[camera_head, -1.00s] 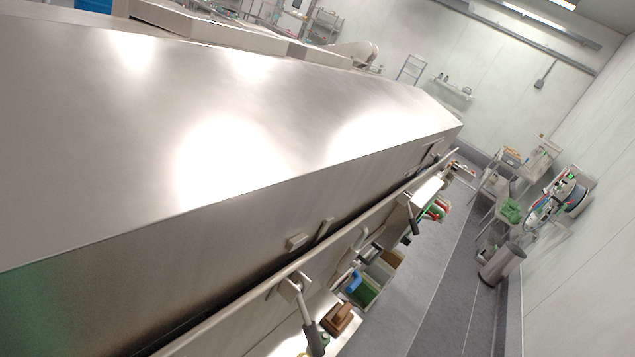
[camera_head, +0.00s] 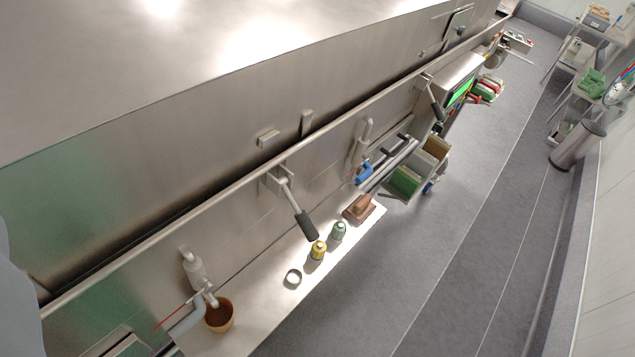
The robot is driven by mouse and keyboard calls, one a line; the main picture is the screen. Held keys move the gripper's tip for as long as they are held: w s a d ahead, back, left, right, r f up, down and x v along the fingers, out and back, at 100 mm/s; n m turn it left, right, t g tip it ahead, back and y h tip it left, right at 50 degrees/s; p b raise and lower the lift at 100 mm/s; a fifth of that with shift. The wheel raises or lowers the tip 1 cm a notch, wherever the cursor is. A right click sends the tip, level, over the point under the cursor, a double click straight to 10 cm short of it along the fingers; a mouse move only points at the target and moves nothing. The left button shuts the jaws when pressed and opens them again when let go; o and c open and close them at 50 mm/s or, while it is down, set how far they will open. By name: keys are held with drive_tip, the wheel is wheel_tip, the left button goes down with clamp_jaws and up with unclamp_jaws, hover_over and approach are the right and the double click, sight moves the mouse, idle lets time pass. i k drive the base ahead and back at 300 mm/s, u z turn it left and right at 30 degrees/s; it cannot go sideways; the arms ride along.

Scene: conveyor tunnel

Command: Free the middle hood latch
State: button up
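A hood latch with a dark grip on a metal lever (camera_head: 293,208) is mounted on the steel side of the tunnel, near the middle of the view. Its lever hangs down and to the right from a bracket below the long rail. A small catch block (camera_head: 268,138) and an upright tab (camera_head: 307,123) sit on the hood side above it. A second, similar latch (camera_head: 433,98) is farther along to the right. I cannot tell from this view alone which is the middle one. My gripper's fingers are not visible.
A lit shelf (camera_head: 345,240) below the latch carries a brown block (camera_head: 359,208), a green bottle (camera_head: 338,231), a yellow bottle (camera_head: 318,249), a ring (camera_head: 293,277) and a brown pot (camera_head: 219,315). Bins (camera_head: 406,181) stand farther right. The grey floor aisle (camera_head: 455,230) is clear.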

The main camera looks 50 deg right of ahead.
sight(303, 218)
drive_tip(key=z, duration=0.15)
drive_tip(key=k, duration=0.35)
drive_tip(key=z, duration=0.65)
